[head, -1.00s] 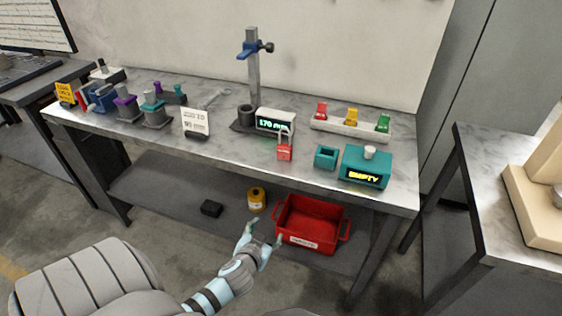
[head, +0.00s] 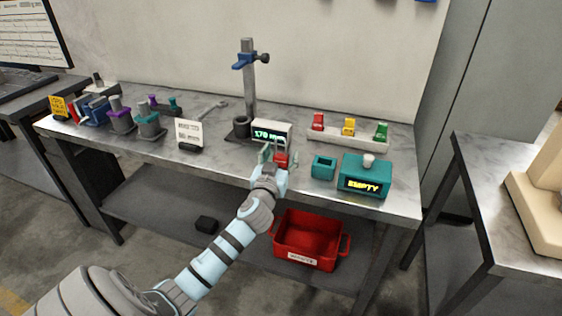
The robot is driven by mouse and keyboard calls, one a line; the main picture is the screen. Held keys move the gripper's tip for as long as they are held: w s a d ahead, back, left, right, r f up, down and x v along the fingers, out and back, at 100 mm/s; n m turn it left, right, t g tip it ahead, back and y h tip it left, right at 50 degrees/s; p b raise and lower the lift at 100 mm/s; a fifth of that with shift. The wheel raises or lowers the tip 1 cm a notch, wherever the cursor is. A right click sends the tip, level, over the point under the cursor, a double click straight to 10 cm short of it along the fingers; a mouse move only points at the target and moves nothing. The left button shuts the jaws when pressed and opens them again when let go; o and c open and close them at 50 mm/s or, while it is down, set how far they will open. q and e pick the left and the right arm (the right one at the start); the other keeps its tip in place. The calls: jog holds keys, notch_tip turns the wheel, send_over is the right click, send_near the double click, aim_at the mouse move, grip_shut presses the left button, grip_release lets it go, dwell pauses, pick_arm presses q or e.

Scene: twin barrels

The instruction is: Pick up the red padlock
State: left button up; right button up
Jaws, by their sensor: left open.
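The red padlock (head: 281,159) stands on the workbench near its front edge, just in front of the white display box reading 170. My left gripper (head: 274,158) has reached up to it from the front. Its fingers are open, one on the left of the padlock and the other near its right side. The gripper hides the padlock's lower part, and I cannot tell whether the fingers touch it. My right gripper is not in view.
A white rack (head: 347,138) and a post with a blue clamp (head: 249,85) are behind. A red bin (head: 309,236) sits on the lower shelf.

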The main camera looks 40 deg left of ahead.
pick_arm(q)
jog(key=c, duration=1.3)
notch_tip(320, 180, up, 20)
jog(key=p, duration=0.6)
jog(key=shift+p, duration=0.4)
